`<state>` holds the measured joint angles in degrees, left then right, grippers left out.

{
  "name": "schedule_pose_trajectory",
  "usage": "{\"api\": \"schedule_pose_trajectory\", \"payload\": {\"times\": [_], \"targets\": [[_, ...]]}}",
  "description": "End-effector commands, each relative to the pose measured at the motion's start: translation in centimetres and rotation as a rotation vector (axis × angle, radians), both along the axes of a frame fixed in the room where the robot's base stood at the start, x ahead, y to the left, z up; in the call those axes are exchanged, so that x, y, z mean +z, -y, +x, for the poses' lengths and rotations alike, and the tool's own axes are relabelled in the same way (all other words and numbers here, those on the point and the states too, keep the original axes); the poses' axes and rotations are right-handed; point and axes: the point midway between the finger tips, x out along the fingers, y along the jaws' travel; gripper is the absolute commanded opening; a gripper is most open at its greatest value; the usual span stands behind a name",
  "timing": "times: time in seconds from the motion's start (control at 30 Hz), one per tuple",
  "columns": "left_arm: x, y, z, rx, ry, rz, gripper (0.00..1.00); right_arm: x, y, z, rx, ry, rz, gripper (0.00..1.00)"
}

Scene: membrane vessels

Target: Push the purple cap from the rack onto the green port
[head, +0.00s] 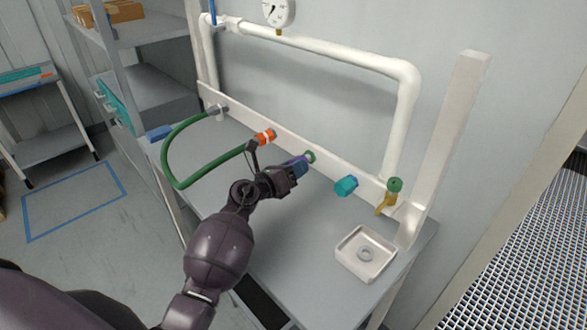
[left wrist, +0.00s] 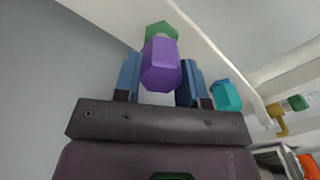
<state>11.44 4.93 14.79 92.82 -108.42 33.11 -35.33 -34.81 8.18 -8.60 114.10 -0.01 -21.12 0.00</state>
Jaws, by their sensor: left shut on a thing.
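The purple cap (left wrist: 161,66) is a hexagonal piece between the blue fingertips of my left gripper (left wrist: 160,82) in the left wrist view. In the head view, my left gripper (head: 299,167) is shut on it in front of the white rail. The green port (head: 310,156) shows just beyond the cap. It also shows in the left wrist view (left wrist: 161,31), directly behind the cap and partly covered by it. The cap looks roughly lined up with the port. I cannot tell whether they touch. My right gripper is not in view.
A yellow valve (head: 388,202) and a white square tray (head: 366,254) are further right.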

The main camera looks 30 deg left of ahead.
Motion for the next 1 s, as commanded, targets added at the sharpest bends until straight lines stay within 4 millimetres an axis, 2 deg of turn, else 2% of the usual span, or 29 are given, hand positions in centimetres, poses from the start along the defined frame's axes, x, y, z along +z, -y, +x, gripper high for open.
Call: {"api": "schedule_pose_trajectory", "payload": {"times": [0.27, 0.83, 0.87, 1.0], "targets": [[0.0, 0.2, 0.5, 0.001, 0.000, 0.000, 0.09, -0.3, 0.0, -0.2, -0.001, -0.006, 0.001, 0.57], [0.0, 0.6, 1.6, -0.001, -0.001, 0.000, 0.09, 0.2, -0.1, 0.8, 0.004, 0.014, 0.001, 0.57], [0.0, 0.6, 1.6, -0.001, -0.001, 0.000, 0.41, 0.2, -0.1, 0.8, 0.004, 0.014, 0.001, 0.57], [0.0, 0.6, 1.6, 0.000, 0.000, 0.000, 0.62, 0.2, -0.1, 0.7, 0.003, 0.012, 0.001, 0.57]]}}
